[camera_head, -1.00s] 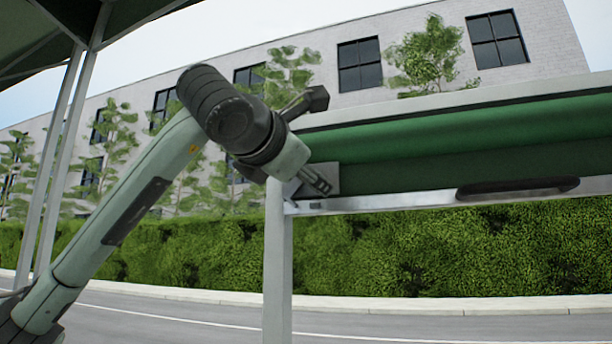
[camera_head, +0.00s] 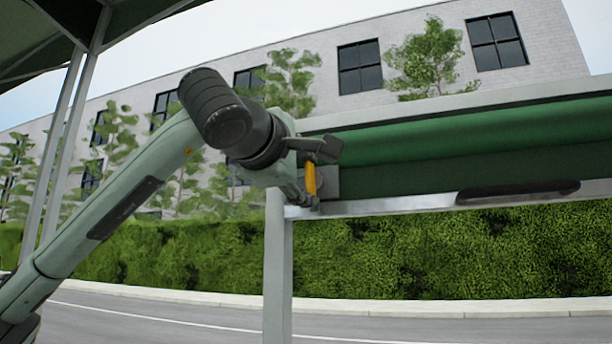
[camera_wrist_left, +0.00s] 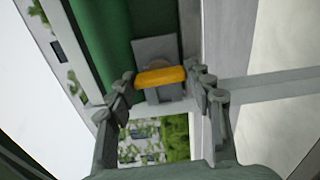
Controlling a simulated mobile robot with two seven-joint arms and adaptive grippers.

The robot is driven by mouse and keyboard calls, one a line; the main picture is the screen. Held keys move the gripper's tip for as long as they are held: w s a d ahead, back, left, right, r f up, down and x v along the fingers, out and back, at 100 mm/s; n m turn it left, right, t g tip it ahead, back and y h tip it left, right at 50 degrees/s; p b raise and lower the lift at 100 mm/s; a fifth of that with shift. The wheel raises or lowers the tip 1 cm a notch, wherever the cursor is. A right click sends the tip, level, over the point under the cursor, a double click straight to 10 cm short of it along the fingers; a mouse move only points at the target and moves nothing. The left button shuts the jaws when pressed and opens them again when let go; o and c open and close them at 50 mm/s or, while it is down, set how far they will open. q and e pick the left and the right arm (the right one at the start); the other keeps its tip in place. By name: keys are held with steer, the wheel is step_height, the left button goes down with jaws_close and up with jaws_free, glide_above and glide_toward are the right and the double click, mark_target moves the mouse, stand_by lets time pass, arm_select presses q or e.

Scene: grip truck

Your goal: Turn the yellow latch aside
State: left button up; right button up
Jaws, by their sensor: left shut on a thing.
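The yellow latch (camera_head: 311,180) points up at the left end of the silver rail, beside a grey plate. In the left wrist view, the yellow latch (camera_wrist_left: 160,77) lies across the picture between the fingertips, in front of the grey plate. My left gripper (camera_head: 306,199) is at the latch, with its fingers partly hidden by the wrist in the head view. In the left wrist view, my left gripper (camera_wrist_left: 163,84) has one finger at each end of the latch and is shut on it. My right gripper is not in view.
The silver rail (camera_head: 420,204) carries a dark handle (camera_head: 517,191) to the right, below a green roller cover (camera_head: 470,137). A grey post (camera_head: 277,270) stands below the latch. Hedge, road and building lie behind.

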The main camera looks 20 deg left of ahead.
arm_select(q)
steer(key=shift+m, duration=0.4)
steer(key=o, duration=1.1)
steer(key=shift+o, duration=0.2)
steer(key=s, duration=1.2)
steer(key=shift+a, duration=0.15)
